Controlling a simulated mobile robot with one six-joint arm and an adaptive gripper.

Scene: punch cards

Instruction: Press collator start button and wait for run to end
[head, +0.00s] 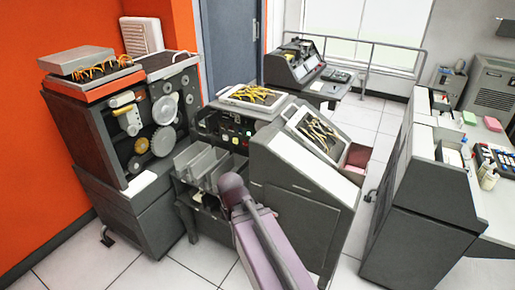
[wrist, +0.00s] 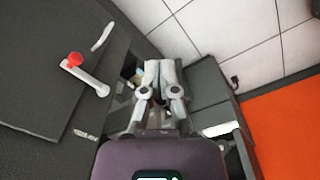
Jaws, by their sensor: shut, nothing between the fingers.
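The collator (head: 310,165) stands in the middle of the head view, a grey machine with a dark control panel (head: 222,130) facing left. Small green and red lights or buttons (head: 247,133) show on the panel; I cannot tell which is the start button. The fingertips are over pale, blurred parts of the machine; contact cannot be told.
Open pockets (head: 200,165) sit below the panel. Trays of wires (head: 254,95) lie on top. A geared machine (head: 150,120) stands left, a grey cabinet (head: 425,190) right. Tiled floor (head: 200,258) is free in front.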

